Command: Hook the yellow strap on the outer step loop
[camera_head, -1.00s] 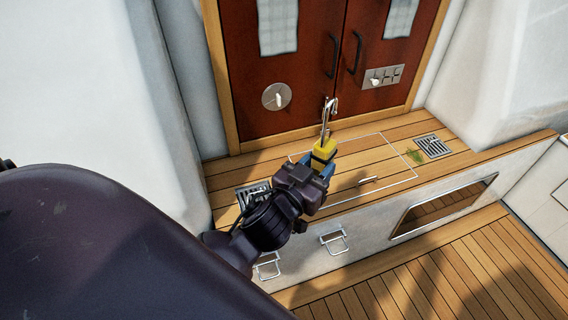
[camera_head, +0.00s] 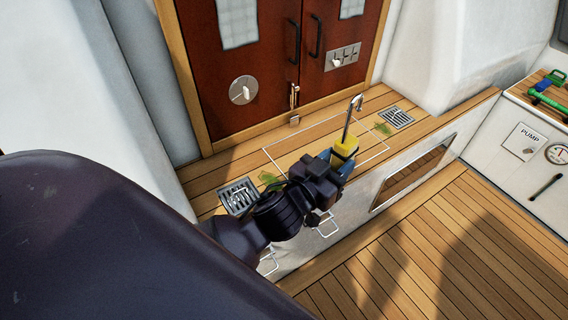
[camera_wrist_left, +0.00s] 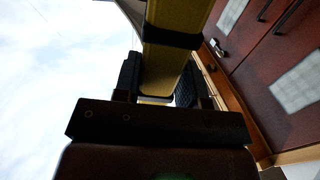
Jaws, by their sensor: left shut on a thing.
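My left gripper (camera_head: 338,163) is shut on the yellow strap (camera_head: 346,146), seen as a yellow block with a slim metal hook (camera_head: 353,112) sticking up from it. In the left wrist view the yellow piece (camera_wrist_left: 175,22) sits between the fingers of the gripper (camera_wrist_left: 160,82). The hook shows in front of the step's deck, apart from any loop. One wire step loop (camera_head: 326,227) is on the white step front, just below the gripper and partly hidden by it. Another loop (camera_head: 267,264) is farther left, partly covered by my arm. My right gripper is out of view.
Red-brown doors (camera_head: 262,70) with a latch (camera_head: 294,100) stand behind the teak step. Grates (camera_head: 396,117) and (camera_head: 238,198) lie in its top. The lower teak floor (camera_head: 430,250) is clear.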

